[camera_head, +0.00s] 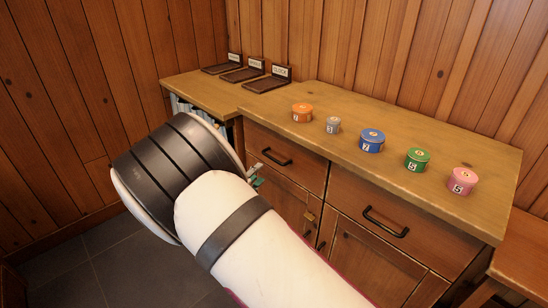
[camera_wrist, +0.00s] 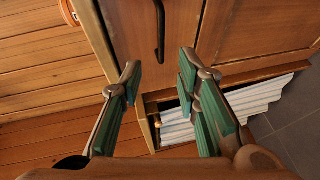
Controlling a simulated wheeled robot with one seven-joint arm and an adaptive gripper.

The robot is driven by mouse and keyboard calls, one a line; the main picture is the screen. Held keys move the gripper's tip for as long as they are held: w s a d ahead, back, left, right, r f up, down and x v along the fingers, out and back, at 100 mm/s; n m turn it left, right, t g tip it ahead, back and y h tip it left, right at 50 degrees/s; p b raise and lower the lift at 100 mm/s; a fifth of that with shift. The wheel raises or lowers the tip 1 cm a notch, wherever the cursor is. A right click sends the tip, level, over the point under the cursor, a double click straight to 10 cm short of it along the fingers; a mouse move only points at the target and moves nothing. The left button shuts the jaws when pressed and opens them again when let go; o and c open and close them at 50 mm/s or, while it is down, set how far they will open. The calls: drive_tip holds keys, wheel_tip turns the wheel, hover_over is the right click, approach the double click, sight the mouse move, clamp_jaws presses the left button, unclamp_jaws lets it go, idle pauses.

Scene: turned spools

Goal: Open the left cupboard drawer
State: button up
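The left cupboard drawer (camera_head: 302,166) is a brown wooden front just under the worktop, and it looks closed. Its black bar handle (camera_head: 277,157) shows right of my arm. In the wrist view the same drawer front (camera_wrist: 120,25) fills the top middle, with its handle (camera_wrist: 160,30) running upright in the picture. My gripper (camera_wrist: 161,75) is open, with green-padded fingers spread apart and nothing between them. The handle's near end lies beyond the fingertips, roughly midway between them, and no contact shows. In the head view my arm hides most of the gripper.
The right drawer (camera_head: 395,215) has a similar handle. Cupboard doors (camera_head: 290,200) are below. Several numbered spools, including an orange one (camera_head: 302,113) and a blue one (camera_head: 371,141), stand on the worktop (camera_head: 330,100). Labelled dark trays (camera_head: 267,84) lie at its left end. White ridged things (camera_wrist: 250,100) fill an open shelf.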

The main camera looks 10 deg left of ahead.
sight(273, 158)
drive_tip(key=b+x, duration=0.3)
drive_tip(key=x, duration=1.1)
drive_tip(key=shift+f, duration=0.2)
clamp_jaws()
drive_tip(key=shift+s, duration=0.1)
